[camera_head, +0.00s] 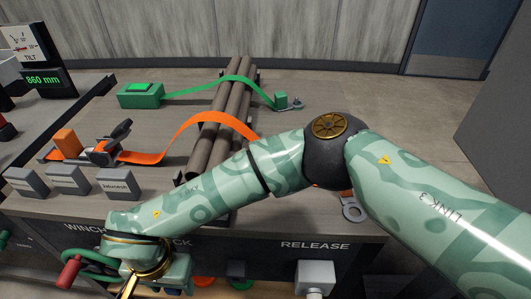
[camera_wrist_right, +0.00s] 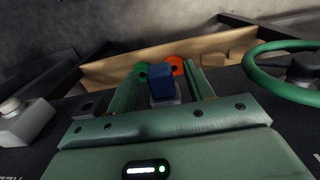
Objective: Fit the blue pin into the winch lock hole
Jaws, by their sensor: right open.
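The blue pin (camera_wrist_right: 161,82) shows in the right wrist view as a blue block on a small grey base (camera_wrist_right: 165,101). It is between the two green fingers of my right gripper (camera_wrist_right: 165,72), which is open. A gap shows beside the pin, and I cannot tell whether either finger touches it. In the head view my right wrist (camera_head: 140,249) hangs low in front of the console, over part of the winch lock label (camera_head: 85,228). My left gripper is not in view.
A green handwheel (camera_wrist_right: 285,68) stands right of my gripper. A grey box with a pale knob (camera_wrist_right: 22,122) is at left. A green disc (camera_wrist_right: 141,70) and an orange disc (camera_wrist_right: 175,64) lie beyond the pin. Pipes (camera_head: 215,125) with straps lie on the deck.

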